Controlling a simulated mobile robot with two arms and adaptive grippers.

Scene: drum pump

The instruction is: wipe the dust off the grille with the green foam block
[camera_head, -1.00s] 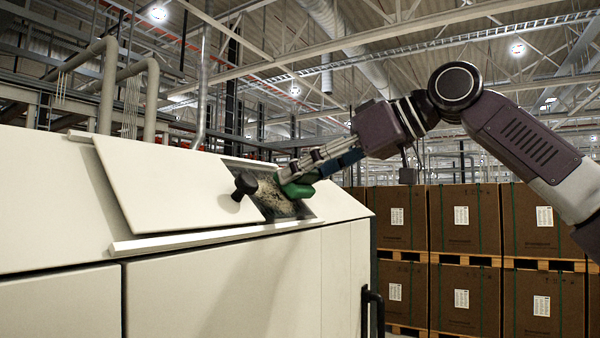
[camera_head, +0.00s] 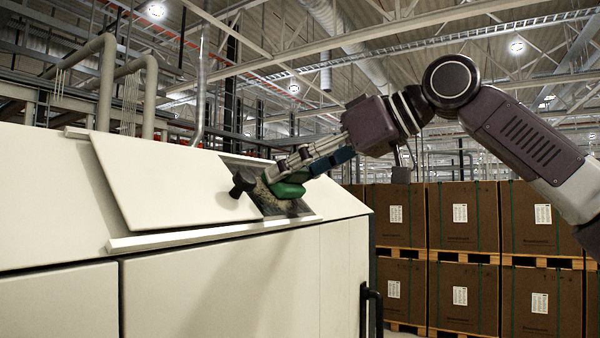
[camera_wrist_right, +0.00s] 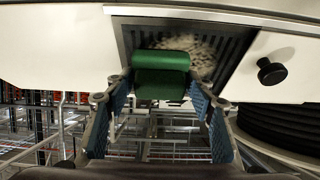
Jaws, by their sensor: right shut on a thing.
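The green foam block (camera_head: 289,188) is held in my right gripper (camera_head: 279,177) against or just over the grille (camera_head: 303,208); I cannot tell whether it touches. In the right wrist view the green foam block (camera_wrist_right: 160,76) sits between the two blue-padded fingers of my right gripper (camera_wrist_right: 160,88). The dark slatted grille (camera_wrist_right: 130,38) lies behind it in a recess. Pale grey dust (camera_wrist_right: 201,55) covers part of the slats beside and above the block. The block hides some of the grille. My left gripper is not in view.
A cream sliding panel (camera_head: 165,180) with a black knob (camera_head: 242,184) lies to the left of the grille on the sloped cabinet top. The cream cabinet (camera_head: 230,285) has a black handle (camera_head: 371,312). Stacked brown boxes (camera_head: 465,218) on pallets stand behind at right.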

